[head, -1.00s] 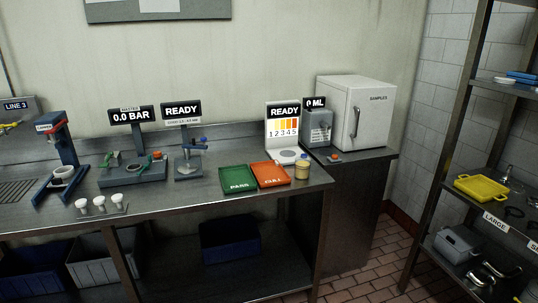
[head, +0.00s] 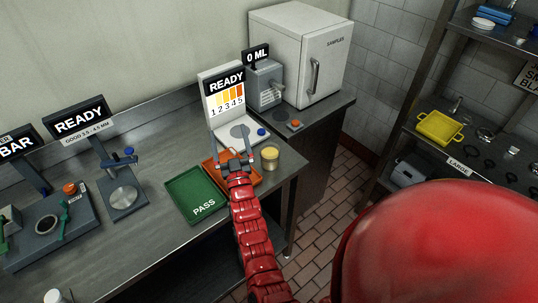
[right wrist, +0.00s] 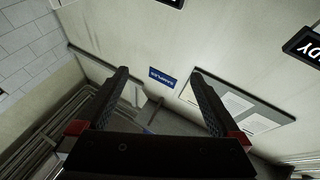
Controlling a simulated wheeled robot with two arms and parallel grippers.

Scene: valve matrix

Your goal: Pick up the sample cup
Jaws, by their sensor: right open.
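The cup does not show in that view. My left gripper is not in view.
The green PASS tray (head: 198,194) lies left of the orange tray (head: 210,163), which my gripper partly covers. The white READY colour reader (head: 222,100) stands behind. The white SAMPLES cabinet (head: 290,50) is at the back right. The bench edge is close to the cup.

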